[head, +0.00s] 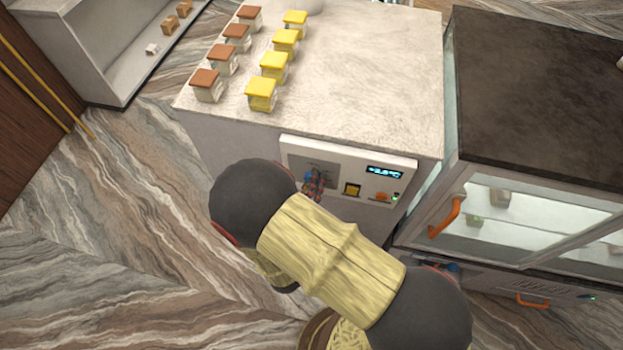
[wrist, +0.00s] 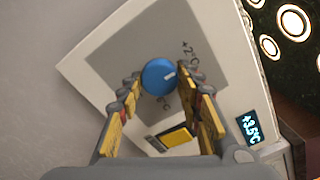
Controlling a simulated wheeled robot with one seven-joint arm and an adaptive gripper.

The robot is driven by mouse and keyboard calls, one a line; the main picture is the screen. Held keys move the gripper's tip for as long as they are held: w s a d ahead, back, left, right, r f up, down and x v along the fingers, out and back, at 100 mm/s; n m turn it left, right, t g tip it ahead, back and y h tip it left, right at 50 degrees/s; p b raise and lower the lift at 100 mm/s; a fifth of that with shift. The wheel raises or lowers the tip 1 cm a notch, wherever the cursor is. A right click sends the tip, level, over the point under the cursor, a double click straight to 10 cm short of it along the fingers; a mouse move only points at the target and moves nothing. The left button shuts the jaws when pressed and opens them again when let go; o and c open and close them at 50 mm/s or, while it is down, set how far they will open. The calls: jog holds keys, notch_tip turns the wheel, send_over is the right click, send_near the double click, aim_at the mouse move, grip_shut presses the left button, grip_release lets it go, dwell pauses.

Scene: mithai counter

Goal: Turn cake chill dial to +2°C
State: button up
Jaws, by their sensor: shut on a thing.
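The blue round dial (wrist: 158,77) sits on a grey plate of the white control panel (wrist: 100,65) in the wrist view. Its short white mark points toward the right of the picture. A +2°C label (wrist: 190,50) is printed up and right of the dial; another label, partly hidden, is below it. The panel display (wrist: 250,127) seems to read +3.5°C. My gripper (wrist: 162,79) is shut on the dial, one finger on each side. In the head view, my gripper (head: 316,184) is at the panel, mostly small and dark there, and my arm hides part of the front.
A yellow-and-black part (head: 352,189) and an orange part (head: 382,196) are on the panel, right of the dial. Jars with brown and yellow lids (head: 262,87) stand on the counter (head: 360,80) above. A glass-fronted case with an orange handle (head: 446,218) stands close at right. Open floor lies left.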

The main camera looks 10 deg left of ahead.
jog(key=shift+n, duration=0.3)
jog(key=o, duration=1.1)
jog(key=shift+o, duration=0.3)
jog(key=shift+a, duration=0.1)
jog(key=s, duration=0.7)
jog(key=shift+s+a, duration=0.25)
